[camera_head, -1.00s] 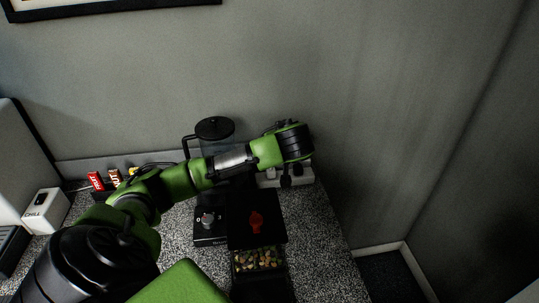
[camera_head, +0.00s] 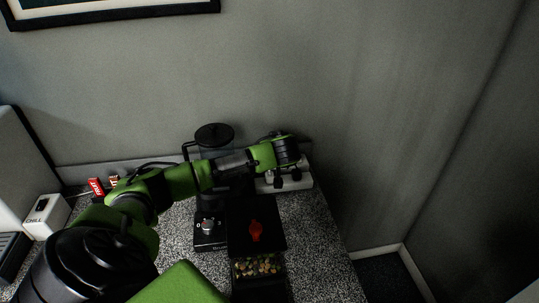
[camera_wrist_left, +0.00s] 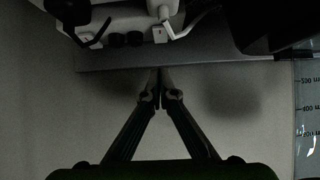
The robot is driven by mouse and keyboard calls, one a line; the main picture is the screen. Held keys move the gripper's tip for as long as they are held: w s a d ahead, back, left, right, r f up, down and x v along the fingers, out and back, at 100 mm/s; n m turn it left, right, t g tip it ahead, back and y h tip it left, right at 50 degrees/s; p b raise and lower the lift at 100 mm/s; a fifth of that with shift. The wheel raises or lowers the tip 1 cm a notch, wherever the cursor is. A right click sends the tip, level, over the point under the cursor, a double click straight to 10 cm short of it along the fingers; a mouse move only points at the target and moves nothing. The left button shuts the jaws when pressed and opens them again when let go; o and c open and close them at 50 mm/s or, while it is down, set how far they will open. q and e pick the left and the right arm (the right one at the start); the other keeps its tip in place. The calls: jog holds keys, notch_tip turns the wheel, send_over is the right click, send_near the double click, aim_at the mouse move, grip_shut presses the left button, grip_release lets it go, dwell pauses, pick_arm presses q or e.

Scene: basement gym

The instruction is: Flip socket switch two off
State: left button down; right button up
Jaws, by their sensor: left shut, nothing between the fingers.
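The white socket strip (camera_head: 305,175) stands at the back of the counter against the wall, partly hidden by my left arm. The wrist view shows the strip (camera_wrist_left: 100,20) at the top, with dark round parts and small white switch-like pieces. One white piece (camera_wrist_left: 159,35) lies just beyond my fingertips in that picture. Which of these is switch two I cannot tell. My left gripper (camera_wrist_left: 160,72) is shut and empty, its fingertips together near the strip. I cannot tell whether they touch it. In the head view the fingers are mostly hidden beneath the wrist. My right gripper is not in view.
A black blender-like appliance (camera_head: 214,134) stands left of the strip, behind my arm. A black machine with a red emblem (camera_head: 255,231) and a tray of mixed pieces (camera_head: 257,267) is in front. A white CHILL box (camera_head: 46,216) and red packet (camera_head: 96,187) are at left.

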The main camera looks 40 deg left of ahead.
pick_arm(q)
jog(key=f, duration=0.2)
jog(key=w+a+f+p, duration=0.1)
jog(key=shift+f, duration=0.25)
jog(key=shift+a+f, duration=0.1)
jog(key=shift+f, duration=0.55)
jog(key=shift+w+a+f+g+h+p, duration=0.15)
jog(key=shift+g+h+p, duration=0.2)
jog(key=shift+p, duration=0.4)
jog(key=shift+f, duration=0.1)
jog(key=shift+a, duration=0.1)
jog(key=shift+w+a+r+b, duration=0.3)
jog(key=shift+w+a, duration=0.2)
